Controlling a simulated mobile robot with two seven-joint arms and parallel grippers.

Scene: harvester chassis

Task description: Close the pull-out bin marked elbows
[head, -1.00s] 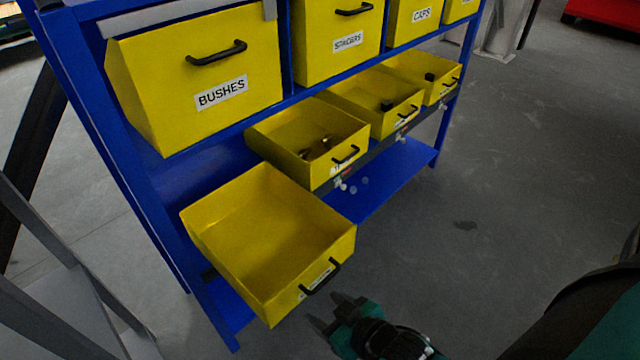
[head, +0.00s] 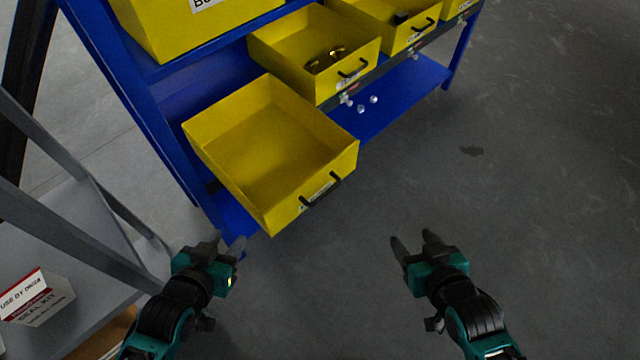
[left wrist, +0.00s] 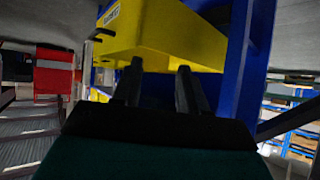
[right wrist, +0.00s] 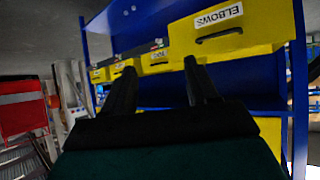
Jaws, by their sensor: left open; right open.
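The elbows bin (head: 290,195) is the large yellow open-topped bin at the near left end of the lower row. It sticks out well past its neighbours and looks empty. Its black handle (head: 321,190) and label are on the front. The label reads ELBOWS upside down on the bin (right wrist: 272,30) in the right wrist view. The bin also shows in the left wrist view (left wrist: 170,38). My left gripper (head: 228,242) is open and empty, below and left of the bin front. My right gripper (head: 413,240) is open and empty, right of the front and apart from it.
A blue rack (head: 125,85) holds the bins. A neighbouring yellow bin (head: 345,83) contains brass-coloured parts. A grey shelf unit (head: 75,215) with a boxed kit (head: 38,298) stands close on the left. The floor to the right is clear.

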